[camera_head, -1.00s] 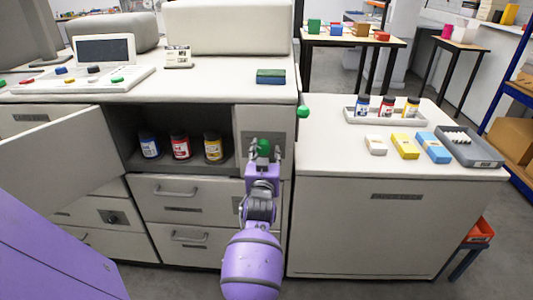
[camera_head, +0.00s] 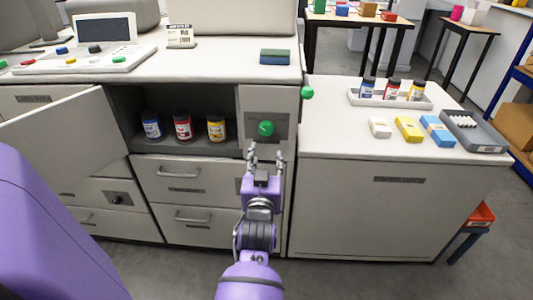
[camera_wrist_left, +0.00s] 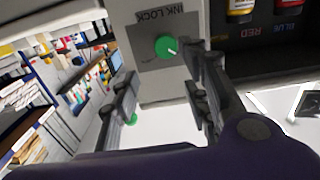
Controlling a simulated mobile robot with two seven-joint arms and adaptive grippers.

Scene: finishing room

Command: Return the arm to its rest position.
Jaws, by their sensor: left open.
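My left gripper (camera_head: 265,158) is open and empty, just below and in front of the green knob (camera_head: 266,128) on the cabinet front, apart from it. In the left wrist view the knob (camera_wrist_left: 166,47) sits on a grey plate marked INK LOCK, beyond the two spread fingers (camera_wrist_left: 163,92). A pale mark on the knob points to the lower right. My right gripper is not in view.
The cabinet door (camera_head: 68,138) stands open at the left. Blue, red and yellow jars (camera_head: 183,127) stand in the open compartment. A lower counter (camera_head: 340,145) at the right holds a jar tray (camera_head: 390,102), small boxes and a grey tray (camera_head: 480,145). Drawers (camera_head: 180,182) below are shut.

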